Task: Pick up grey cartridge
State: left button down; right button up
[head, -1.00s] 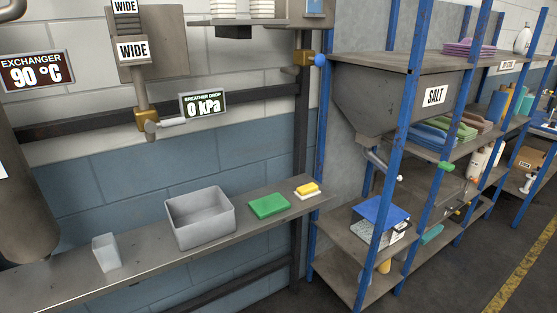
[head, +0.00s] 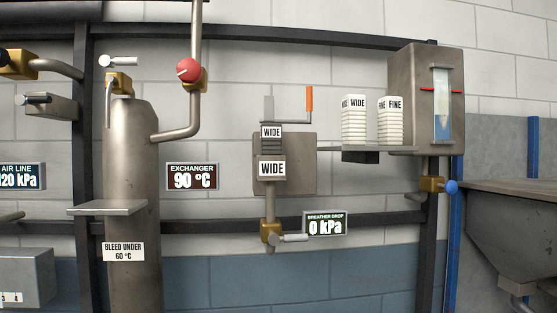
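A dark grey ribbed cartridge (head: 271,146) with a WIDE label on top sits in the metal housing (head: 300,165) in the middle of the head view. Its lower part is hidden behind the larger WIDE plate (head: 271,169). A white ribbed cartridge marked WIDE (head: 353,125) stands upright on a small wall shelf (head: 378,150) to the right. Another white ribbed cartridge, marked FINE (head: 390,125), stands beside it. Neither of my grippers is in view.
An orange-handled bracket (head: 309,100) rises above the housing. A valve (head: 271,234) sits below it, by the BREATHER DROP display reading 0 kPa (head: 325,223). A sight-glass box (head: 427,100) stands right of the shelf. The EXCHANGER display (head: 192,177) reads 90 °C.

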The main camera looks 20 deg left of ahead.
aim_at(270, 133)
jog(key=i+l+u, duration=0.15)
jog(key=u, duration=0.3)
jog(key=i+l+u, duration=0.1)
jog(key=u, duration=0.35)
jog(key=i+l+u, duration=0.1)
jog(key=l+u, duration=0.15)
jog(key=u, duration=0.2)
